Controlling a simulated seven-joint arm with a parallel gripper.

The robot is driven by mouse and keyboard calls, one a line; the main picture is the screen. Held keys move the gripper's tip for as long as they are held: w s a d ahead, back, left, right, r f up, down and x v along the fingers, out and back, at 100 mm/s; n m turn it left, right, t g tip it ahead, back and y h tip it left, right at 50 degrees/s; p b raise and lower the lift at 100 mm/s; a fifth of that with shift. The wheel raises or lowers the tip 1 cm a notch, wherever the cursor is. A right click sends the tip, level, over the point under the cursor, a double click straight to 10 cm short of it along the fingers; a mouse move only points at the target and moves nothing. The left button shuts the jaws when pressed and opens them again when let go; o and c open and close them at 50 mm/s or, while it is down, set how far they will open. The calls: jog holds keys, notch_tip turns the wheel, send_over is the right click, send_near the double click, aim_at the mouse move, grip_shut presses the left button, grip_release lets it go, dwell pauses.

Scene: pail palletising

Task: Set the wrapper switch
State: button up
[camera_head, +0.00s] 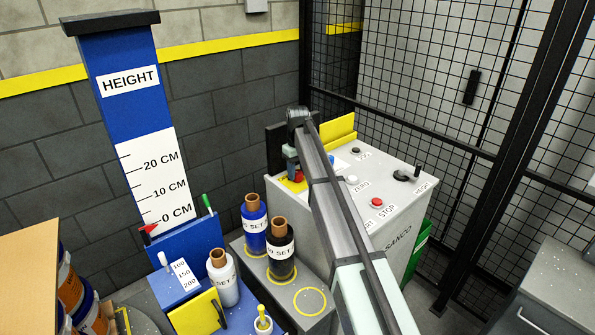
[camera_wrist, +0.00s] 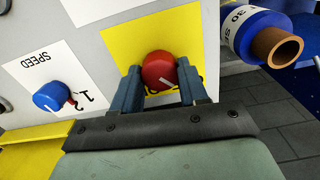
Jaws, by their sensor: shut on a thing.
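A red knob (camera_wrist: 158,70) with a pale pointer line sits on a yellow plate (camera_wrist: 125,42) on the grey control cabinet. My gripper (camera_wrist: 160,82) has one finger on each side of the knob and is shut on it. The fingers hide part of the plate's numbers, so I cannot tell the setting. In the head view the red knob (camera_head: 298,176) shows just below my gripper (camera_head: 290,158), at the cabinet top's far left corner. A blue knob (camera_wrist: 50,97) marked SPEED is beside it in the wrist view.
The cabinet top (camera_head: 330,195) also carries a red button (camera_head: 376,202) marked STOP and a black HEIGHT knob (camera_head: 402,175). Several wrap rolls, including a blue one (camera_head: 254,222), stand to the left. A mesh fence (camera_head: 430,80) rises behind; the blue height gauge (camera_head: 125,100) is at left.

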aim_at(298, 172)
jog(key=shift+n, duration=0.6)
jog(key=o, duration=1.1)
jog(key=shift+c, duration=0.2)
jog(key=shift+r, duration=0.1)
notch_tip(298, 172, up, 14)
jog(key=shift+f, duration=0.2)
